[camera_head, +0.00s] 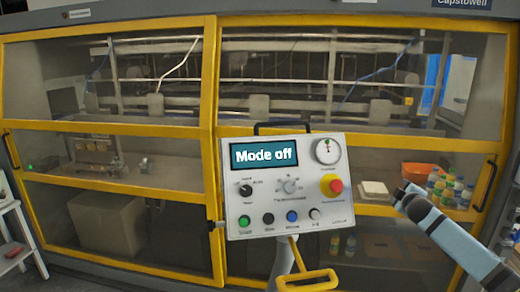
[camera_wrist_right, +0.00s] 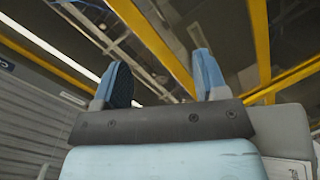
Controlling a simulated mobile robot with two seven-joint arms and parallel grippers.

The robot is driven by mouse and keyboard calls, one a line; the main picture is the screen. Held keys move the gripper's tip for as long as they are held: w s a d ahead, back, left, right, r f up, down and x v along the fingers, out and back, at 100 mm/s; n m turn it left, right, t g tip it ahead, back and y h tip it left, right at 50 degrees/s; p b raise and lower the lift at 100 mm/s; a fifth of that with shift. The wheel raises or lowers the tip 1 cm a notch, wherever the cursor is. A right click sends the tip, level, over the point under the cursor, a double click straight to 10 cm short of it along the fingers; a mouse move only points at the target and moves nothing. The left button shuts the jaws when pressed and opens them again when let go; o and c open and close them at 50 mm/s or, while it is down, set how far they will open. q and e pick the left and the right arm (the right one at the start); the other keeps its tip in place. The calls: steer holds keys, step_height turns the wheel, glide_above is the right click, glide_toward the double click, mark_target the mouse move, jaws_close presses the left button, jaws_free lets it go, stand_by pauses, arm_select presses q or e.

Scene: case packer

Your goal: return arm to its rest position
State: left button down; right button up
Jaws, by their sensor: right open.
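My right arm comes in from the lower right in the head view, with its light-blue gripper (camera_head: 401,193) pointing up and left. The gripper is in front of the yellow-framed machine, to the right of the control panel (camera_head: 285,228) and apart from it. In the right wrist view the two blue fingers of the right gripper (camera_wrist_right: 158,78) stand wide apart with nothing between them. My left gripper is not in the head view.
The panel's display (camera_head: 264,155) reads "Mode off", and a red button (camera_head: 332,186) sits at its right. A yellow handle (camera_head: 307,281) is below the panel. Several bottles (camera_head: 446,188) stand behind the right gripper. A white shelf (camera_head: 14,235) is at the left edge.

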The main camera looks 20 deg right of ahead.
steer(key=w+a+r+t+y, duration=0.2)
steer(key=a+t+y, duration=0.1)
steer(key=s+a+f+g+y, duration=0.15)
steer(key=s+a+f, duration=0.25)
steer(key=a+f, duration=0.45)
steer(key=s+a+f+y, duration=0.2)
steer(key=s+a+f, duration=0.2)
steer(key=a+f, duration=0.45)
steer(key=s+a+f+g+y, duration=0.15)
steer(key=s+a+f, duration=0.25)
steer(key=a+f, duration=0.45)
steer(key=s+a+f+m+g+y, duration=0.1)
steer(key=s+a+f, duration=0.3)
steer(key=s+a, duration=0.7)
steer(key=s+a+f+m+g+y, duration=0.1)
steer(key=s+a+f, duration=0.3)
steer(key=s+a, duration=0.7)
steer(key=a+m+y, duration=0.1)
steer(key=a, duration=0.2)
steer(key=shift+s+f+m+y, duration=0.2)
steer(key=shift+m+y, duration=0.1)
steer(key=shift+m, duration=0.1)
steer(key=shift+a, duration=0.1)
steer(key=c, duration=0.4)
steer(key=shift+c, duration=0.2)
